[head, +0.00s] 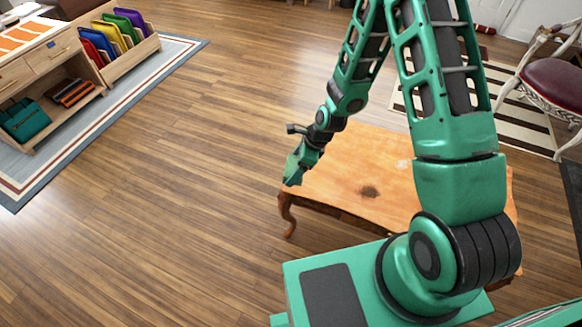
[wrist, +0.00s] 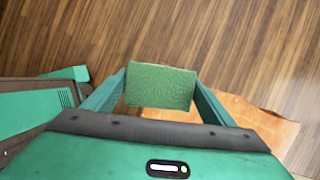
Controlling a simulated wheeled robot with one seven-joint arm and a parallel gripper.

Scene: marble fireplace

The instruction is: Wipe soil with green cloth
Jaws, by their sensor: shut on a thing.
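The green cloth (wrist: 160,88) is a small textured green piece between the two fingers of my gripper (wrist: 160,84) in the wrist view. My gripper is shut on it. In the head view my gripper (head: 294,174) is at the left edge of the wooden table (head: 345,160), and I cannot tell the cloth from the green fingers there.
Wide wooden floor (head: 150,200) is clear left of the table. A shelf unit (head: 50,85) with coloured folders in a rack (head: 120,35) stands at the far left on a rug. A red-seated chair (head: 552,85) stands at the right. A striped rug lies behind the table.

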